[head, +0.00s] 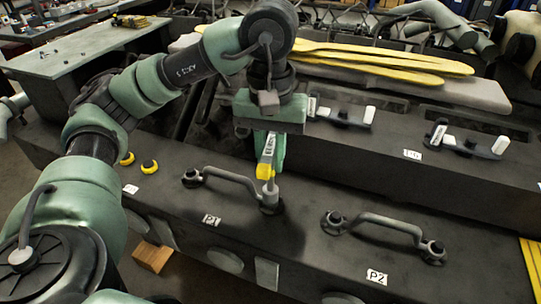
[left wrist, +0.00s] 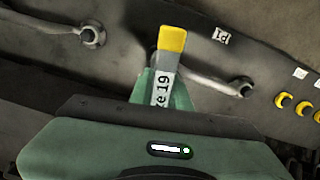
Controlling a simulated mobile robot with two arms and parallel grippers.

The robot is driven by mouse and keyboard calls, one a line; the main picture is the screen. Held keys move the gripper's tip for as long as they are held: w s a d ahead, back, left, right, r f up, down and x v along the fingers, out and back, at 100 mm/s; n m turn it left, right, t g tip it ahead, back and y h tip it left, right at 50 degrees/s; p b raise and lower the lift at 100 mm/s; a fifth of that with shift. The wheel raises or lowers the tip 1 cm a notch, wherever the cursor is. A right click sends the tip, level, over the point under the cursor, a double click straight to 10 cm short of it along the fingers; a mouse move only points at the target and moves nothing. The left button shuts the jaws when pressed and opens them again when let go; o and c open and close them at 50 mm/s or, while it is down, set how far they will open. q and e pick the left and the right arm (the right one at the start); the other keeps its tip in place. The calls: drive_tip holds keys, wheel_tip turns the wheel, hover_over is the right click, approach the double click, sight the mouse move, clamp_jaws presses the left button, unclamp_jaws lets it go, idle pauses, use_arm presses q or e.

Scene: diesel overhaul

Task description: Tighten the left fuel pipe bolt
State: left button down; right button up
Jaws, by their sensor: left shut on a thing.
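My left gripper (head: 273,150) is shut on a wrench (head: 266,160) with a yellow end and a white label. It holds the wrench pointing down at the right end of the fuel pipe marked P1 (head: 232,177). The pipe's left bolt (head: 192,178) is clear of the tool. In the left wrist view the wrench (left wrist: 165,75) shows "19" and hides part of the P1 pipe (left wrist: 205,82). My right gripper is not in view.
A second pipe marked P2 (head: 385,226) lies to the right on the same dark engine block (head: 300,262). Yellow strips (head: 390,65) lie on a padded ledge behind. A workbench (head: 75,55) stands at back left.

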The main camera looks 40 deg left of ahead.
sight(270, 145)
use_arm(q)
drive_tip(key=shift+r+p, duration=1.6)
drive_tip(key=shift+r, duration=0.2)
wheel_tip(270, 145, up, 6)
drive_tip(key=p, duration=0.5)
drive_tip(key=shift+r+p, duration=0.15)
drive_tip(key=shift+p, duration=0.25)
drive_tip(key=shift+s+d+f, duration=0.1)
drive_tip(key=shift+f, duration=0.1)
drive_tip(key=s+d, duration=0.3)
drive_tip(key=s, duration=0.2)
drive_tip(key=shift+s+d+b, duration=0.25)
drive_tip(key=shift+s+b, duration=0.05)
drive_tip(key=shift+s, duration=0.1)
